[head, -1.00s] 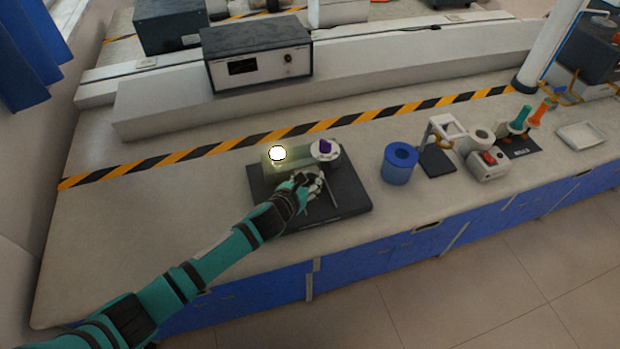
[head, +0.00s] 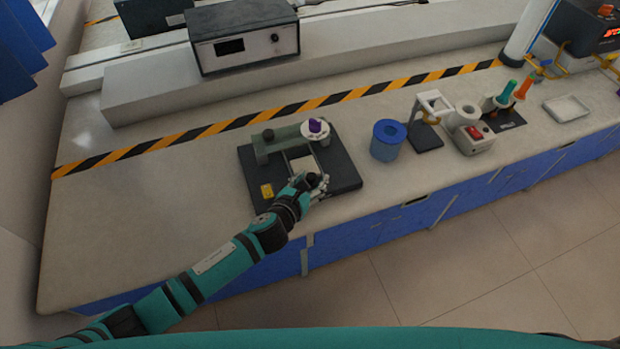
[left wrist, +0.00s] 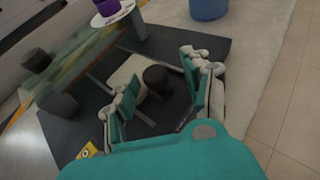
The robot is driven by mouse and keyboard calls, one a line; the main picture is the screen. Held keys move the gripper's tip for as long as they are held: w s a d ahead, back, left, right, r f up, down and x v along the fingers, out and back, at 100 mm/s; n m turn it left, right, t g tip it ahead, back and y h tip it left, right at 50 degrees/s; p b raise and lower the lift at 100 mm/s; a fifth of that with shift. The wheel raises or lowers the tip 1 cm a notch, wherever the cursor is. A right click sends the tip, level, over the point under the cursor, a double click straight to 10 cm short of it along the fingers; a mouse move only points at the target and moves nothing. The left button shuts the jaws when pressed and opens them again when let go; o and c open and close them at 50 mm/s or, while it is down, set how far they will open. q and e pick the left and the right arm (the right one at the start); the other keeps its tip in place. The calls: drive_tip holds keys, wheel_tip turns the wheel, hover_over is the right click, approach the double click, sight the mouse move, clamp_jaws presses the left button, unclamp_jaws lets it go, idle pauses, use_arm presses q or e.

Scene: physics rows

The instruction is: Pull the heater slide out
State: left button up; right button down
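The heater slide is a pale plate (head: 303,165) with a black knob (left wrist: 157,78) at its front end. It sticks out on two rails in front of a greenish bridge (head: 288,144) on a dark base plate (head: 343,172). A white disc with a purple top (head: 315,128) and a dark round cap (head: 268,134) sit on the bridge. My left gripper (head: 314,184) is at the front of the base. In the left wrist view its fingers (left wrist: 160,86) stand apart either side of the knob, with gaps visible. My right gripper is not in view.
A blue cylinder (head: 388,140) stands just right of the base. Beyond it are a small stand (head: 428,120), a white device with a red switch (head: 470,132) and a tray (head: 567,108). A control box (head: 243,38) is behind. The bench is clear on the left.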

use_arm(q)
drive_tip(key=shift+a, duration=0.1)
drive_tip(key=shift+s+a+r, duration=0.2)
drive_tip(key=shift+s, duration=0.15)
drive_tip(key=v, duration=1.1)
